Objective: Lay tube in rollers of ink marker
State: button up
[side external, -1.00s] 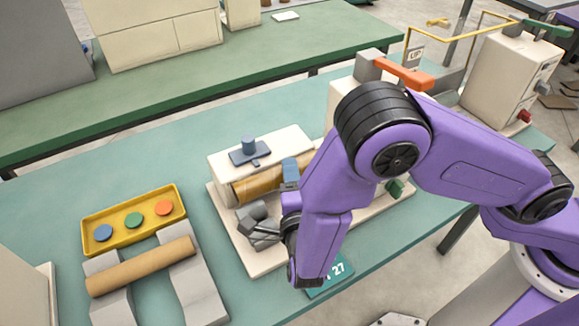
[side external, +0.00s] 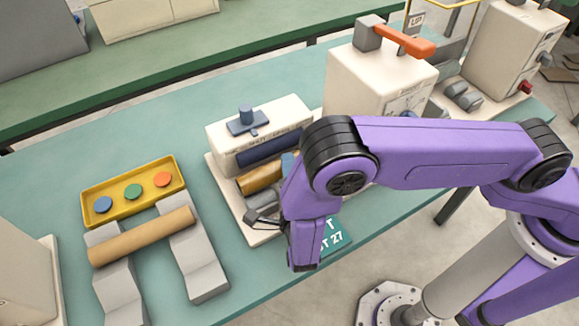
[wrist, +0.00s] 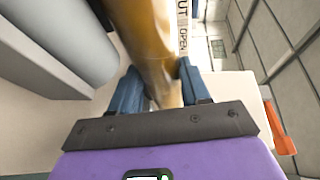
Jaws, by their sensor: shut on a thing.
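A shiny golden-brown tube (side external: 262,178) lies along the front of the white ink marker (side external: 225,150), below its dark blue front strip. My gripper's blue fingers (wrist: 158,82) are shut on this tube (wrist: 147,40) in the wrist view, one on each side. A large grey roller (wrist: 75,35) runs beside the tube on the left there. In the side view my arm hides the tube's right end and most of the rollers. I cannot tell whether the tube touches the rollers.
Another brown tube (side external: 140,237) rests across two grey notched supports (side external: 198,255). A yellow tray (side external: 118,208) with blue, green and orange discs stands behind it. A white machine with an orange lever (side external: 405,40) stands to the right of the marker.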

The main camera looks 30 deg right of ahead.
jog(key=o, duration=1.1)
jog(key=v, duration=1.7)
jog(key=shift+s+a+f, duration=0.1)
jog(key=shift+s, duration=0.15)
notch_tip(320, 180, up, 7)
jog(key=shift+r, duration=0.1)
